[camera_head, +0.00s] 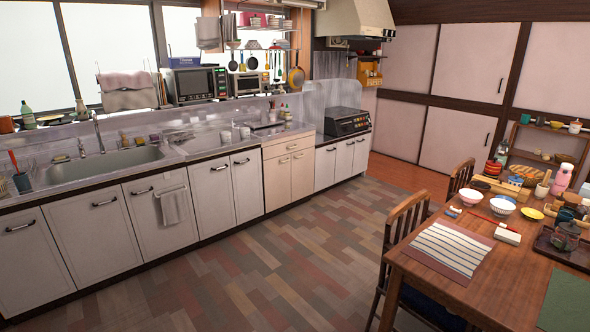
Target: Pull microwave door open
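A microwave (196,85) with a dark front and a control panel on its right side stands on the ledge behind the counter, below the window. Its door (191,83) looks shut. A smaller oven-like appliance (250,83) stands just to its right. My gripper is not in view, and no part of my arm shows.
A long counter with a sink (103,166) and white cabinets (162,216) runs below the microwave. The wooden floor (266,245) in front is clear. A dining table (421,277) with dishes and chairs (402,235) fills the right side.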

